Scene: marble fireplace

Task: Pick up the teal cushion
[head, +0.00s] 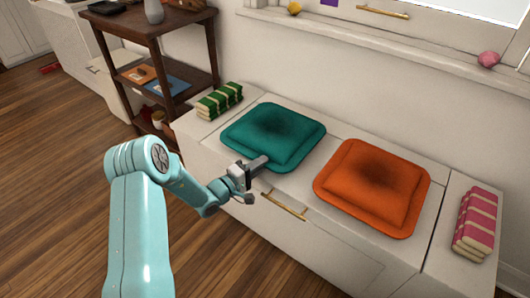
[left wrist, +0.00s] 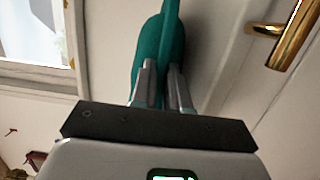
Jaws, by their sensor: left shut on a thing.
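The teal cushion (head: 274,135) lies flat on the white bench top, left of the orange cushion. My left gripper (head: 262,162) is at its near edge, shut on that edge. In the left wrist view the gripper's two fingers (left wrist: 162,88) close on the teal cushion (left wrist: 150,48), whose edge runs up between them. The part of the edge between the fingers is hidden. My right gripper is in neither view.
The white bench (head: 330,232) has a brass handle (head: 284,206) just below the gripper. An orange cushion (head: 374,186), green striped books (head: 219,100) and pink striped books (head: 475,222) are on the bench. A dark wooden shelf (head: 150,28) stands at the left.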

